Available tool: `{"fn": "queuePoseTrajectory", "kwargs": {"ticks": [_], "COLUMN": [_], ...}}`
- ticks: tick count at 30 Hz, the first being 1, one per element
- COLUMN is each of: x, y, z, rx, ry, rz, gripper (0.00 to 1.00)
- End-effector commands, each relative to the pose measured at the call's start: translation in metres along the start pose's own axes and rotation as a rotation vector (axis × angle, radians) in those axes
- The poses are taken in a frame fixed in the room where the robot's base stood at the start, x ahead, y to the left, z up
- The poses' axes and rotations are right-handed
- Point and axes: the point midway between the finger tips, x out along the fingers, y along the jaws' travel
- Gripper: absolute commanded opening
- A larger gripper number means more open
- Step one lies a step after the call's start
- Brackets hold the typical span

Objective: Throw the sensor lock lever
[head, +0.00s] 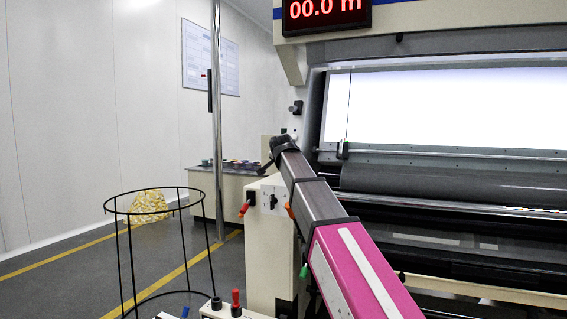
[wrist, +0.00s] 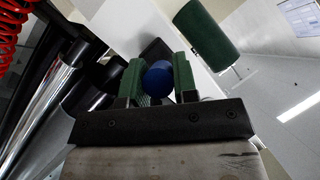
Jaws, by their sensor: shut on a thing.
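A blue ball knob (wrist: 158,76) shows in the wrist view between the two green finger pads of my gripper (wrist: 158,82). My gripper is shut on this knob. I cannot read a label to confirm that it is the sensor lock lever, and its shaft is mostly hidden. In the head view my gripper (head: 277,146) is at the left end of the machine, above the cream side cabinet. The knob is hidden there.
A large green cylindrical handle (wrist: 206,35) is close by in the wrist view. Steel rollers (wrist: 45,95) lie left. A black wire hoop stand (head: 155,212) occupies the left floor.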

Motion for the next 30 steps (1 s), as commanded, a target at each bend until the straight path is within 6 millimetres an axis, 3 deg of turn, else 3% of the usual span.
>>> {"fn": "queuePoseTrajectory", "kwargs": {"ticks": [12, 29, 30], "x": [0.0078, 0.0095, 0.0095], "y": [0.0091, 0.0094, 0.0094], "z": [0.0100, 0.0105, 0.0105], "rx": [-0.061, -0.072, -0.072], "ry": [0.170, 0.198, 0.198], "rz": [-0.095, -0.110, -0.110], "gripper": [0.00, 0.00, 0.30]}}
